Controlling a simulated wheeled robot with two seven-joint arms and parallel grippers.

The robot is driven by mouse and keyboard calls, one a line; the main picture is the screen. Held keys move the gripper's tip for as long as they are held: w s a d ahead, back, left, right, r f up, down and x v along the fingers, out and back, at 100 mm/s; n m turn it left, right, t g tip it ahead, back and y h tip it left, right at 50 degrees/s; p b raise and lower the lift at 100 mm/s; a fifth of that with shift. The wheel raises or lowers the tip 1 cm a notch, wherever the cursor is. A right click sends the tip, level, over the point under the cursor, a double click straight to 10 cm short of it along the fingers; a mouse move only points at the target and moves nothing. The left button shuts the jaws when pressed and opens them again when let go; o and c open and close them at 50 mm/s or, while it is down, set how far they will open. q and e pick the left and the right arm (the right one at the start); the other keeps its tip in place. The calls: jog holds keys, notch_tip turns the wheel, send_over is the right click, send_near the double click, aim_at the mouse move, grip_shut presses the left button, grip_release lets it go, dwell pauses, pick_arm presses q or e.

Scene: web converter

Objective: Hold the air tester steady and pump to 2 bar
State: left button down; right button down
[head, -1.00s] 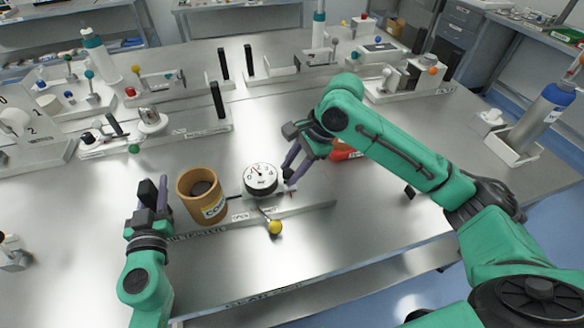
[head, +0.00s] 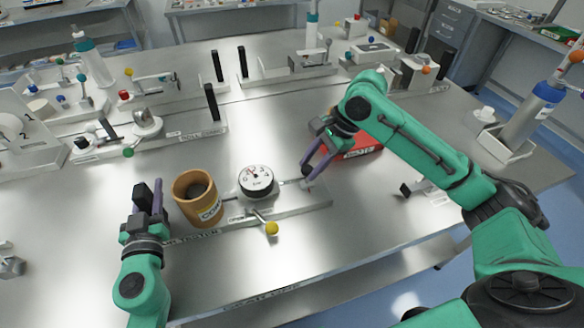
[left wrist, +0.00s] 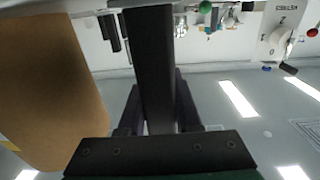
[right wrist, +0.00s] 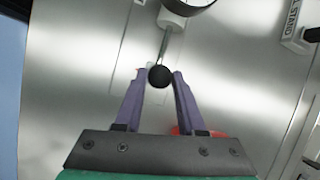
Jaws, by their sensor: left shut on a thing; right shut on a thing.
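The air tester is a long light base (head: 295,208) with a round white gauge (head: 256,180) near its middle. Its needle is too small to read surely. A yellow-knobbed lever (head: 271,228) sticks out at the front. My left gripper (head: 150,192) is shut on a dark upright post (left wrist: 152,60) at the tester's left end. My right gripper (head: 306,174) is shut on the black ball knob (right wrist: 160,76) of the pump rod (right wrist: 164,45), right of the gauge. The rod shows extended between gauge and knob.
An orange-brown cup (head: 186,206) stands between my left gripper and the gauge; it also shows in the left wrist view (left wrist: 45,90). A red tray (head: 362,148) lies behind my right gripper. Other fixtures (head: 185,128) stand further back. The table front is clear.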

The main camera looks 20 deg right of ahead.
jog(key=shift+d+f, duration=0.15)
jog(key=shift+d, duration=0.35)
jog(key=c, duration=0.5)
grip_release()
jog(key=v, duration=1.2)
jog(key=shift+s, duration=0.3)
